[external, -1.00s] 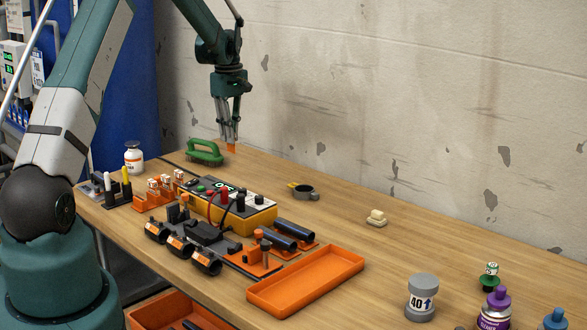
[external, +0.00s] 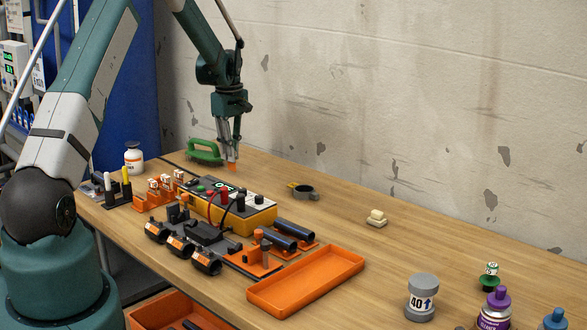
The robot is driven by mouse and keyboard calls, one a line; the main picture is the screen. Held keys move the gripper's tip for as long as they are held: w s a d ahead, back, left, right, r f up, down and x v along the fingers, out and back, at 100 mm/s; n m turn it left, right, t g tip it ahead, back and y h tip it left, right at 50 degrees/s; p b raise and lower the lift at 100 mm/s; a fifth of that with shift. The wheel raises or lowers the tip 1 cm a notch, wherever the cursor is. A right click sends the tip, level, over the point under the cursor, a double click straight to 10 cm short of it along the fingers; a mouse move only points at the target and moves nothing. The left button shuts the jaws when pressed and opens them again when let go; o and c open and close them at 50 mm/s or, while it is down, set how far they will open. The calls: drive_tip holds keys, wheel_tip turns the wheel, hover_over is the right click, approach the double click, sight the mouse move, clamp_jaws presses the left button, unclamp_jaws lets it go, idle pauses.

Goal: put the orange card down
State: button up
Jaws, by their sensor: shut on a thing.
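The orange card (external: 231,168) is small in the external view and hangs below my gripper (external: 231,158) at the back of the bench. My gripper points down and is shut on the card. The card's lower edge is close to the wooden bench top (external: 330,225); I cannot tell whether it touches. The fingers cover the card's upper part.
A green handled tool (external: 205,151) lies just left of the card. A yellow-and-black meter (external: 235,207) stands in front, with pipe fittings and an orange tray (external: 306,281) nearer.

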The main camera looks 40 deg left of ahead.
drive_tip(key=shift+f, duration=0.45)
drive_tip(key=shift+f, duration=0.2)
drive_tip(key=o, duration=0.7)
drive_tip(key=shift+r, duration=0.15)
wheel_tip(320, 180, up, 12)
drive_tip(key=shift+r+p, duration=0.1)
drive_tip(key=shift+p, duration=0.3)
idle(0.5)
